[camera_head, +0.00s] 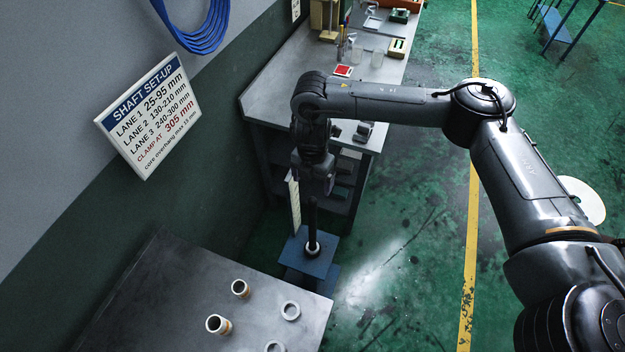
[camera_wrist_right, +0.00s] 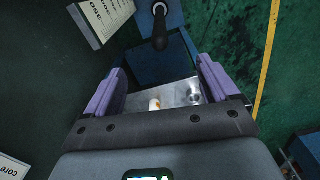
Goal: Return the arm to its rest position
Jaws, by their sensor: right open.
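My right arm (camera_head: 390,101) reaches in from the right in the head view, bent down at the wrist. My right gripper (camera_head: 314,182) hangs near the top of a dark upright shaft (camera_head: 312,222). In the right wrist view my right gripper (camera_wrist_right: 165,88) has its two purple-grey fingers wide apart with nothing held between them. The shaft (camera_wrist_right: 161,28) shows ahead of the fingers, apart from them. It stands on a blue stand (camera_head: 298,260) beside a pale scale strip (camera_head: 295,205). My left gripper is in neither view.
A grey metal table (camera_head: 190,270) at front left holds cores (camera_head: 218,324) and pale rings (camera_head: 290,310). A workbench (camera_head: 280,85) with small items stands behind the arm. A sign (camera_head: 150,115) hangs on the left wall. Green floor (camera_head: 410,250) is open to the right.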

